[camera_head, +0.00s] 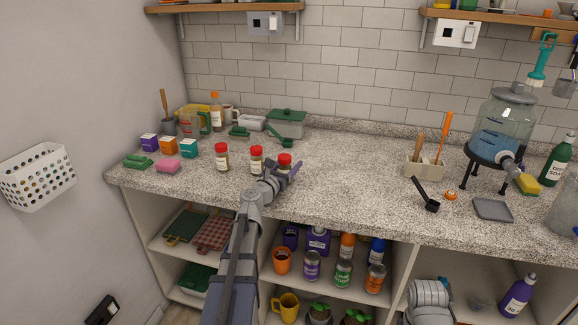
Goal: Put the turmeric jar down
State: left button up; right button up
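Three small spice jars with red lids stand in a loose row near the front of the speckled counter (335,185): a left jar (222,158), a middle jar (256,160) and a right jar (285,160). Their labels are too small to read, so I cannot tell by name which is turmeric. My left gripper (284,173) is at the right jar, with one finger along its right side. The gripper hides the jar's lower part and base, so I cannot see whether it touches the counter or whether the fingers press on it.
A green-lidded container (286,122) stands behind. A utensil holder (424,167), a black scoop (425,195) and a glass dispenser (500,125) are to the right. The counter between jars and holder is clear.

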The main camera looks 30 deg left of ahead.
pick_arm(q)
jog(key=o, duration=0.3)
jog(key=shift+r, duration=0.25)
jog(key=s, duration=1.2)
jog(key=shift+d+f, duration=0.1)
jog(key=shift+d, duration=0.15)
jog(key=shift+s, duration=0.1)
